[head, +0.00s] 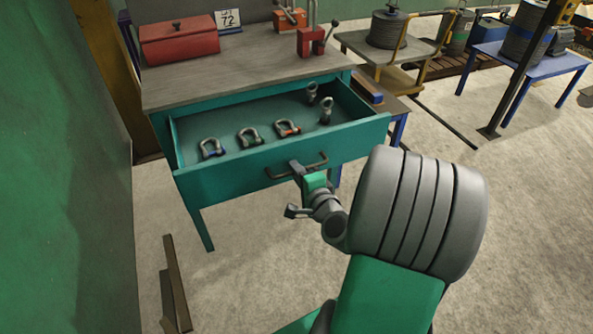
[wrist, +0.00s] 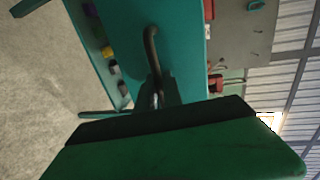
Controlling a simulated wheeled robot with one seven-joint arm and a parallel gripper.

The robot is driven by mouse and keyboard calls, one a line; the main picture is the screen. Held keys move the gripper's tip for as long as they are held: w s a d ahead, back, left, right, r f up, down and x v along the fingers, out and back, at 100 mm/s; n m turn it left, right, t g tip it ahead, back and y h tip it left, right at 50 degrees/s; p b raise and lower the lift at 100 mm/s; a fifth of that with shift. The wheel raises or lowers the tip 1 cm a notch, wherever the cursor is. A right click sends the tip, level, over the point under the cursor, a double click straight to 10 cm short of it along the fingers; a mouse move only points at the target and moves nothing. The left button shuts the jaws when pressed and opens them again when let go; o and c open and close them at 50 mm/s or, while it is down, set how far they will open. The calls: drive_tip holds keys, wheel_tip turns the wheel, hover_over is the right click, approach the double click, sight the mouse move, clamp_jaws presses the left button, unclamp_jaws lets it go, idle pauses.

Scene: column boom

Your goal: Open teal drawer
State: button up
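The teal drawer (head: 240,172) under the workbench stands pulled well out, its inside showing in the head view. Its front panel also fills the top middle of the wrist view (wrist: 185,50). A dark bar handle (head: 319,164) is on the drawer front, and it runs down between my fingers in the wrist view (wrist: 151,45). My gripper (head: 298,170) is at the middle of the handle and looks shut on it. The fingertips are partly hidden in the wrist view.
Several shackles (head: 249,137) and two eye bolts (head: 326,110) lie in the drawer. A green wall (head: 60,170) is at left.

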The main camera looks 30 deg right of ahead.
drive_tip(key=o, duration=0.4)
drive_tip(key=shift+o, duration=0.2)
drive_tip(key=v, duration=0.7)
drive_tip(key=shift+s, duration=0.4)
drive_tip(key=shift+r, duration=0.1)
